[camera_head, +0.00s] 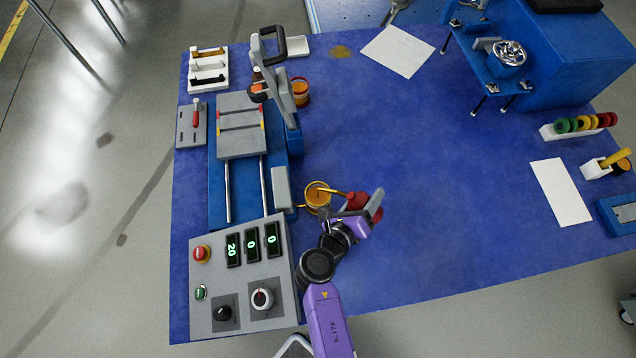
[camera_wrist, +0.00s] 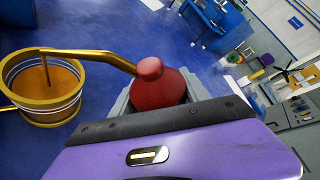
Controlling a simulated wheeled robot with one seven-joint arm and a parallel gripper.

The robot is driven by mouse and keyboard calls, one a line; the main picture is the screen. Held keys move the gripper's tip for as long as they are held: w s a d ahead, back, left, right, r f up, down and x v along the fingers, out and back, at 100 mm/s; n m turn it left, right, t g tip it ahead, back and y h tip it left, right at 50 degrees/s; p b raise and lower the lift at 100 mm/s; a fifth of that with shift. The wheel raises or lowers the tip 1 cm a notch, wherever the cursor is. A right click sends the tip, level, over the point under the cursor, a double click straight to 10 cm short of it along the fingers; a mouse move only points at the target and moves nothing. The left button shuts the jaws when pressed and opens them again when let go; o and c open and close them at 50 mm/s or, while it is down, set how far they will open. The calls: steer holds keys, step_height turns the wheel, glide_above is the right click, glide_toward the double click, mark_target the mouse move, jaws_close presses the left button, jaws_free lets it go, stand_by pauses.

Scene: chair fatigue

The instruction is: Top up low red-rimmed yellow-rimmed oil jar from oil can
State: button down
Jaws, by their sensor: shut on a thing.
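My gripper (camera_head: 360,210) is shut on the red oil can (camera_head: 358,199). In the wrist view the can (camera_wrist: 158,88) sits between my grey fingers, its brass spout reaching left. The spout tip is over the yellow-rimmed jar (camera_wrist: 42,112), and a thin amber stream drops from it into the jar. The same jar (camera_head: 317,206) stands on the blue table just right of the machine in the head view. Amber oil shows inside it below the rim. A red-rimmed jar (camera_head: 301,98) with orange contents stands farther back, beside the machine's upright.
The chair-testing machine (camera_head: 240,125) and its control panel (camera_head: 240,315), reading 20, 0 and 0, are close on the left. A blue stand (camera_head: 560,60) is at the back right. A white paper (camera_head: 560,192) lies right. The table's middle is clear.

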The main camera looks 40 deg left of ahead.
stand_by(0.4)
steer(key=f+m+y+b, duration=0.1)
steer(key=f, duration=0.1)
steer(key=a+f+m+g+y+b, duration=0.1)
steer(key=f+m, duration=0.1)
steer(key=shift+s+b, duration=0.1)
steer(key=shift+b, duration=0.2)
steer(key=shift+a+f, duration=0.1)
steer(key=shift+a, duration=0.05)
steer(key=shift+m, duration=0.3)
steer(key=shift+a, duration=0.1)
steer(key=shift+s+a+r+m+y+b, duration=0.15)
steer(key=shift+r+y+b, duration=0.1)
steer(key=shift+b, duration=0.3)
steer(key=shift+w+a+r+m+y+b, duration=0.15)
steer(key=shift+r+y+b, duration=0.1)
steer(key=shift+b, duration=0.3)
steer(key=shift+s+a+r+m+y+b, duration=0.2)
steer(key=shift+r+b, duration=0.15)
steer(key=shift+r, duration=0.2)
steer(key=shift+s+a+r+m+y+b, duration=0.1)
steer(key=shift+r+m+b, duration=0.1)
steer(key=shift+r+b, duration=0.25)
steer(key=shift+r, duration=0.15)
steer(key=shift+d, duration=0.1)
